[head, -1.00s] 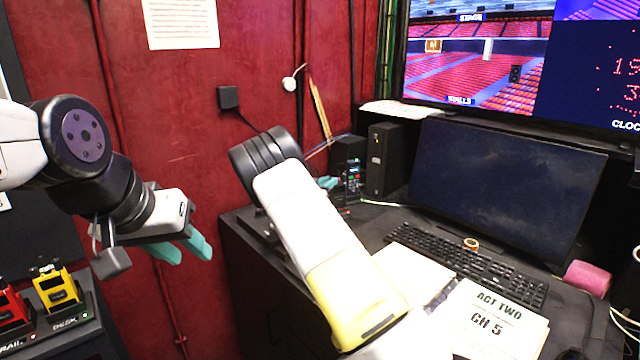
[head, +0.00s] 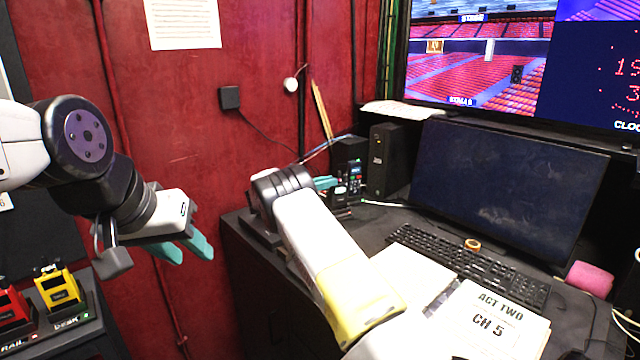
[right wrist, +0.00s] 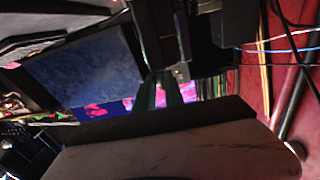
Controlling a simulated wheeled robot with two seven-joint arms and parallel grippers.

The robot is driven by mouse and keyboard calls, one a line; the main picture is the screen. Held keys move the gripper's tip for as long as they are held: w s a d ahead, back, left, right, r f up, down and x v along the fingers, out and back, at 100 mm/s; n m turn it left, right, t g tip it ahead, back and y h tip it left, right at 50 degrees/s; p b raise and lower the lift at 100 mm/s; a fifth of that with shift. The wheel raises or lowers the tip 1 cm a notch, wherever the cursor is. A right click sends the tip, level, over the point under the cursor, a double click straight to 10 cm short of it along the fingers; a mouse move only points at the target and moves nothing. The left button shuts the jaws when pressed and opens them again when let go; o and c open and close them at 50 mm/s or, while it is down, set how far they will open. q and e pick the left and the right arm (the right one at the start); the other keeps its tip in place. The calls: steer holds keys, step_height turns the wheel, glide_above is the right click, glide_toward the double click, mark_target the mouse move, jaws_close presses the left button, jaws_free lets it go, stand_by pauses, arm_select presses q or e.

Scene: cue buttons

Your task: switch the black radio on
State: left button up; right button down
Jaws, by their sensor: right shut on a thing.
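The black radio (head: 355,178), a small upright handset with a small lit screen, is at the back of the desk in the head view, in front of a black box. My right gripper (head: 328,183) is at its left side, its teal fingers partly hidden by my own wrist. In the right wrist view, my right gripper (right wrist: 163,92) is shut, with a dark body close at its fingertips; the exact grip is hard to see. My left gripper (head: 190,248) hangs empty at the left, its teal fingers slightly apart.
A black speaker (head: 390,160) stands right of the radio. A monitor (head: 505,190), keyboard (head: 470,265), tape roll (head: 472,244) and papers (head: 490,320) fill the desk. The red wall is close behind.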

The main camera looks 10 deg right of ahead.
steer(key=shift+w+m+g+h, duration=0.15)
steer(key=shift+m+g+h, duration=0.25)
steer(key=shift+m+g, duration=0.45)
steer(key=c, duration=1.4)
jaws_free()
steer(key=v, duration=0.7)
steer(key=shift+a, duration=0.4)
